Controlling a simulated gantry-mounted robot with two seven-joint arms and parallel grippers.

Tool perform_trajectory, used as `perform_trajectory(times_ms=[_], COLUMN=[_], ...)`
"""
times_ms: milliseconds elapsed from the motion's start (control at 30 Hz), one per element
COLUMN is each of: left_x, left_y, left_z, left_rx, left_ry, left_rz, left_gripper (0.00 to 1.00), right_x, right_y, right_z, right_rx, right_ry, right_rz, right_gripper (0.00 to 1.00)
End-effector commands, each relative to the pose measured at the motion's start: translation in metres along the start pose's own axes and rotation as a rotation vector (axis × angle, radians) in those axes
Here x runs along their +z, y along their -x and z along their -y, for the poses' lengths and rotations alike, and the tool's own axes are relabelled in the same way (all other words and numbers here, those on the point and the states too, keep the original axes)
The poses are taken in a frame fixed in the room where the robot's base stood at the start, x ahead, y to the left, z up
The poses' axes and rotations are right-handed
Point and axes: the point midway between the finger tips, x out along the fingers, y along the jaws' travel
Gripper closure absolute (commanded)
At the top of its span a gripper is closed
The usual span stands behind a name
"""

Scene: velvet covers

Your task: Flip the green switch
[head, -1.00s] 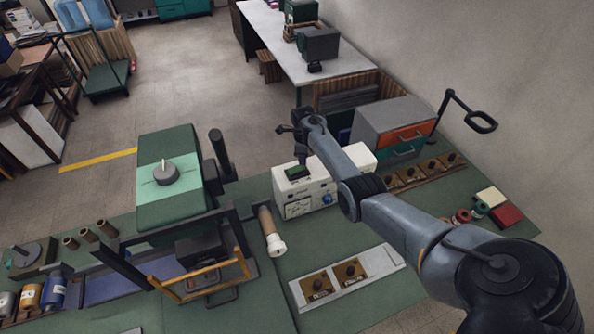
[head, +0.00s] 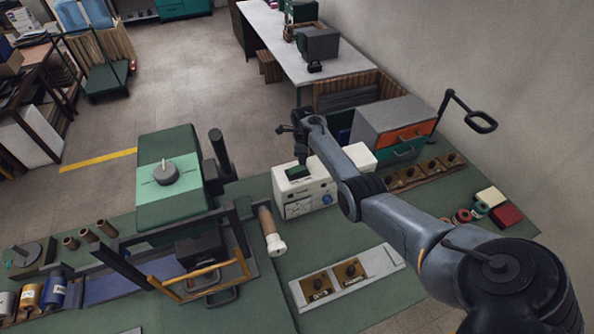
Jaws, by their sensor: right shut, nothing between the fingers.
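The green switch (head: 298,173) sits on top of a white box (head: 318,188) in the middle of the green bench. My right gripper (head: 302,159) points down just above the switch, with its fingers shut and nothing between them. The fingertips are at or very near the switch's far edge; I cannot tell whether they touch it. My left gripper is not in view.
A green machine (head: 165,205) with a grey dial and dark frame stands left of the box. A plate with two knobs (head: 372,262) lies in front. A grey cabinet with drawers (head: 385,118) stands behind right. Bare bench lies around the plate.

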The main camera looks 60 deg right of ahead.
Motion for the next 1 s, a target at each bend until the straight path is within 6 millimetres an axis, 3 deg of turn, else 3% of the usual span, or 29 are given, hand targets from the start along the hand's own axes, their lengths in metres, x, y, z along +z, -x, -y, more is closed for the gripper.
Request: perform_trajectory(times_ms=[1000], left_x=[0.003], left_y=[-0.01], left_z=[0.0], left_rx=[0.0], left_ry=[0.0], left_rz=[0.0], left_gripper=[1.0], right_x=[0.0], right_y=[-0.014], right_z=[0.0], right_rx=[0.0], right_ry=[0.0], right_rz=[0.0], right_gripper=[1.0])
